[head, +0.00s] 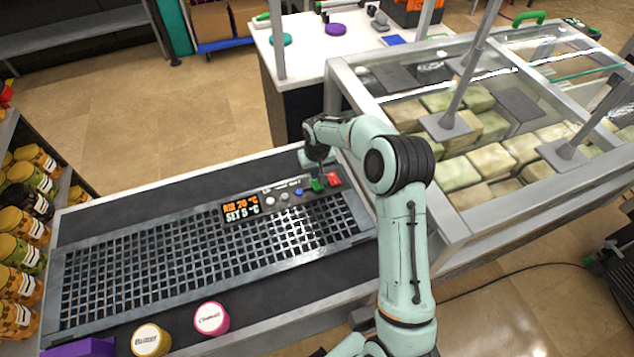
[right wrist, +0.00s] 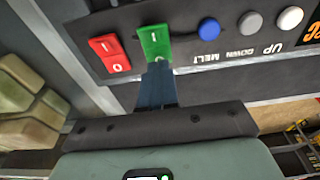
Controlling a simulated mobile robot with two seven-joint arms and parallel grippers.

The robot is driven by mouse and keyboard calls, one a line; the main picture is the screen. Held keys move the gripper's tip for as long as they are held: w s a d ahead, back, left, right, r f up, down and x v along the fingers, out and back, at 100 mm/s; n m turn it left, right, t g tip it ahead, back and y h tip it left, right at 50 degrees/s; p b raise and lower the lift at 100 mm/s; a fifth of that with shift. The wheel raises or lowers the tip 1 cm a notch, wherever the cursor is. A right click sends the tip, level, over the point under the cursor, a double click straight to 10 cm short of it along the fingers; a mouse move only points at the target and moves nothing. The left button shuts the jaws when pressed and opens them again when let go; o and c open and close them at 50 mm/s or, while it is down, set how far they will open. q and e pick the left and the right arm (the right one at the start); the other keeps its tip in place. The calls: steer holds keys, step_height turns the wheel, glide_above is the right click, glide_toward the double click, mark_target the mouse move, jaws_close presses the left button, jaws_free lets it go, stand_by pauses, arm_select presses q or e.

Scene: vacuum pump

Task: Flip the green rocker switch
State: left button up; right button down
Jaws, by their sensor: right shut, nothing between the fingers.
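The green rocker switch (head: 317,185) sits on the dark control panel, just left of a red rocker switch (head: 334,179). In the right wrist view the green switch (right wrist: 154,42) shows a white line mark on its far half, and the red switch (right wrist: 110,53) is to its left. My right gripper (right wrist: 159,68) is shut and empty, with its fingertips at the near end of the green switch, covering part of it. I cannot tell whether they touch. In the head view the right gripper (head: 317,168) points down over the switch. My left gripper is not in view.
The panel also has a blue button (right wrist: 209,29), a grey button (right wrist: 250,23), a white button (right wrist: 289,18) and an orange display (head: 241,209). A metal grate (head: 190,255) lies in front. A glass-topped case (head: 440,215) with pale blocks stands to the right.

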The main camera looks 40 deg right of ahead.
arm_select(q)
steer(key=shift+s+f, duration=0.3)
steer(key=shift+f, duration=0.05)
arm_select(e)
steer(key=shift+s+f, duration=0.1)
steer(key=shift+f, duration=0.55)
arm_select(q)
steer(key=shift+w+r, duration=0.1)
arm_select(e)
steer(key=shift+r, duration=0.15)
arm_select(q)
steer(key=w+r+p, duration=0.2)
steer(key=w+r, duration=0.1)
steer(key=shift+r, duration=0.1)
arm_select(e)
step_height(320, 180, up, 7)
stand_by(0.4)
